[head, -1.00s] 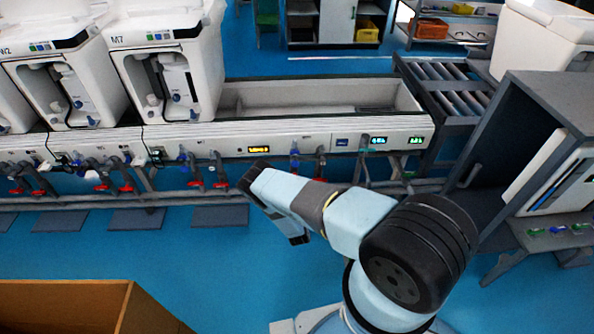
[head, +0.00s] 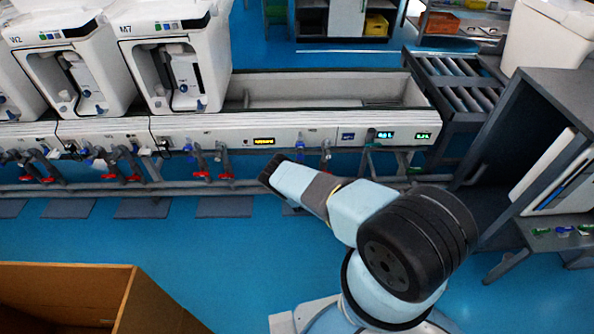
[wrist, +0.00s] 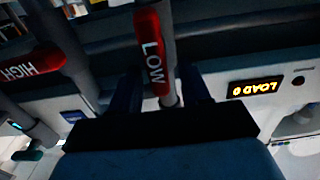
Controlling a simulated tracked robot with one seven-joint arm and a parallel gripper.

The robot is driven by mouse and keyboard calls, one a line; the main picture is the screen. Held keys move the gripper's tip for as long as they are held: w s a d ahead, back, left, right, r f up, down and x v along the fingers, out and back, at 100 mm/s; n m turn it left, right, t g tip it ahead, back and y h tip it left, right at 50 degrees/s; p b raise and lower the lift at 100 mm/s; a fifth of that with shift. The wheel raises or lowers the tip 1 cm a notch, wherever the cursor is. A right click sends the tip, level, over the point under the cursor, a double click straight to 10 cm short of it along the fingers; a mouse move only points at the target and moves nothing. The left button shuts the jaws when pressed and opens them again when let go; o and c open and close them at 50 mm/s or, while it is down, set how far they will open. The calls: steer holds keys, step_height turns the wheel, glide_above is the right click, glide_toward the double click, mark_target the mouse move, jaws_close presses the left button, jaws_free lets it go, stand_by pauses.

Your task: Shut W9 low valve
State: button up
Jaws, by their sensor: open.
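The red valve handle marked LOW (wrist: 151,50) is near the centre of the wrist view. It runs along its grey pipe (wrist: 167,90). My gripper (wrist: 160,92) is open, its dark fingers on either side of the pipe below the handle's end. I cannot tell whether they touch it. The red handle marked HIGH (wrist: 32,67) sits to the left, turned crosswise. In the head view, my gripper (head: 278,190) is in front of the valve row, partly hidden by my arm. No W9 label is readable.
The bench trough (head: 325,91) above this station is empty. A brown box (head: 65,300) is at lower left. The blue floor between is clear.

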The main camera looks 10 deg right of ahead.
steer(key=shift+w, duration=0.45)
